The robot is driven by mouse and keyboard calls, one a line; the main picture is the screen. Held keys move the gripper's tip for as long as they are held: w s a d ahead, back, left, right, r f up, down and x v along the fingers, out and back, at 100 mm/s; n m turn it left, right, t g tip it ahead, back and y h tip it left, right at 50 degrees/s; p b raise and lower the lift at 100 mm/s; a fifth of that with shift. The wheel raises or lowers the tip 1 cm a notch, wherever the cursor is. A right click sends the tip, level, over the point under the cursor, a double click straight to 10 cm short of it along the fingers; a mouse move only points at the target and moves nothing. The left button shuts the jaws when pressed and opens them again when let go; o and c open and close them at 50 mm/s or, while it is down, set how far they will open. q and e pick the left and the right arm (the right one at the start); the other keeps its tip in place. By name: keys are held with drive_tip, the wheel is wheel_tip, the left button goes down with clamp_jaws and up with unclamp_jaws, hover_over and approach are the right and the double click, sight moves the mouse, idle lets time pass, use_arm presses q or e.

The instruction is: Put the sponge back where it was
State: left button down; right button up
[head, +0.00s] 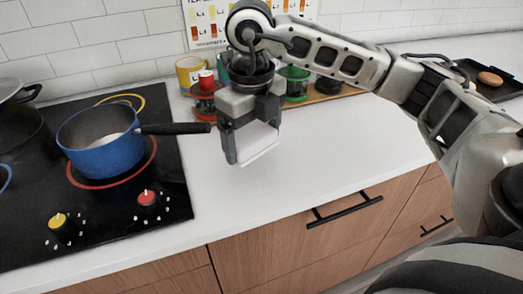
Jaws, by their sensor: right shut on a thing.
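My right gripper (247,158) hangs above the white counter, just right of the cooktop, pointing down. It is shut on a pale, flat block that I take to be the sponge (256,141). The gripper's body and fingers hide part of it. The sponge's lower edge shows between the fingers; I cannot tell for certain whether it touches the counter. My left gripper is not in view.
A blue pot (103,155) sits on the black cooktop (150,210), its dark handle reaching toward my right gripper. A yellow mug (190,72) and several jars stand behind. A black tray (510,92) holds a brown round item (490,78). The counter's middle (340,135) is clear.

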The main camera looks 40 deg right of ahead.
sight(261, 167)
drive_tip(key=shift+w+d+f, duration=0.2)
drive_tip(key=shift+d+f, duration=0.65)
drive_tip(key=shift+f, duration=0.2)
drive_tip(key=f, duration=0.2)
drive_tip(key=f+p, duration=0.1)
drive_tip(key=shift+d, duration=0.25)
drive_tip(key=shift+f, duration=0.25)
